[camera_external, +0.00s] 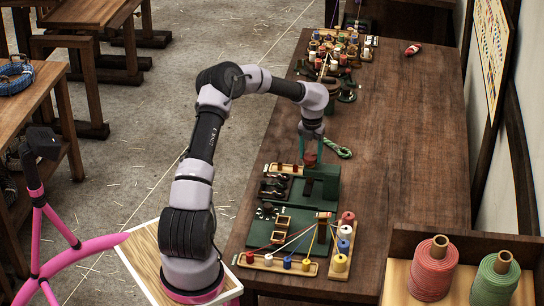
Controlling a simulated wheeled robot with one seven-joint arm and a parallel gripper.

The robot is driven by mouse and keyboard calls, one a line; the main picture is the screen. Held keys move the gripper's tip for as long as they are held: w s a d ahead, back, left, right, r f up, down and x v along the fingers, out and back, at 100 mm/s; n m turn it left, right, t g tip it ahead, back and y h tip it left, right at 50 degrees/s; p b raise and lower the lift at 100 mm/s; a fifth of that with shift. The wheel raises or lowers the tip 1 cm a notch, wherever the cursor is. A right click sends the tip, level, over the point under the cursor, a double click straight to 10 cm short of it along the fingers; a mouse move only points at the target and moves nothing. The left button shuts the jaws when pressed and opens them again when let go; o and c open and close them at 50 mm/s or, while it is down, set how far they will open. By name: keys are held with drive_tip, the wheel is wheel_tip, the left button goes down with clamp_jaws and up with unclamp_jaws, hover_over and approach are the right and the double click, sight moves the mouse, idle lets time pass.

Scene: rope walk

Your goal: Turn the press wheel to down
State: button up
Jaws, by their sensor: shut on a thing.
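My gripper (311,150) points down over the far end of a dark green fixture on the table. A green block (321,181) of the fixture stands just below and nearer the camera. Fine detail here is too small to read.
The wooden table (405,150) is clear on its right side. Thread spools (340,262) and a strip with strings stand nearer the camera. Crowded spools (340,50) fill the far end. Large spools (432,268) stand front right.

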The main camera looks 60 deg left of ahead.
sight(310, 156)
idle(0.3)
drive_tip(key=o, duration=1.4)
drive_tip(key=shift+c, duration=0.2)
drive_tip(key=shift+r, duration=0.1)
wheel_tip(310, 156, up, 11)
